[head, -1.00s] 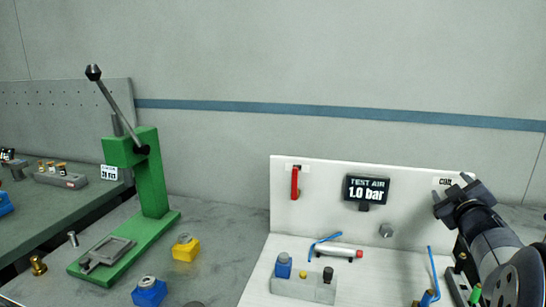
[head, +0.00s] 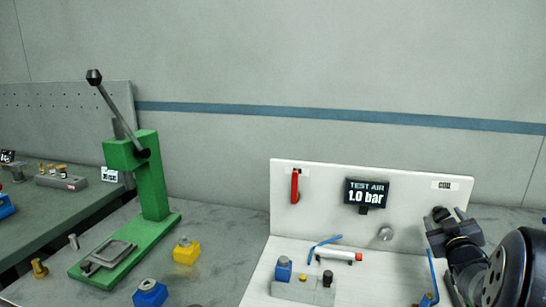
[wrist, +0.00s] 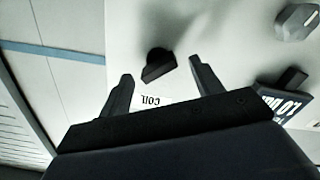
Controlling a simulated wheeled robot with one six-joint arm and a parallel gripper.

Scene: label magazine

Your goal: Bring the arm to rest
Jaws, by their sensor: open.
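My gripper (head: 446,217) is at the right of the head view, in front of the white test panel (head: 330,190). Its jaws are apart with nothing between them. In the wrist view my gripper (wrist: 160,72) shows two dark fingers spread apart. A COIL label (wrist: 151,101) on the panel shows between them, with a black knob-like part (wrist: 158,66) beyond. I cannot tell how far the fingers are from that part. The label also shows in the head view (head: 441,185), above my gripper.
A gauge display (head: 366,192) reads 1.0 bar. A red handle (head: 295,186) and a grey knob (head: 385,233) are on the panel. A grey block (head: 300,288) and a white cylinder (head: 338,256) are below. A green press (head: 150,190) stands left, beside yellow (head: 186,251) and blue (head: 150,293) blocks.

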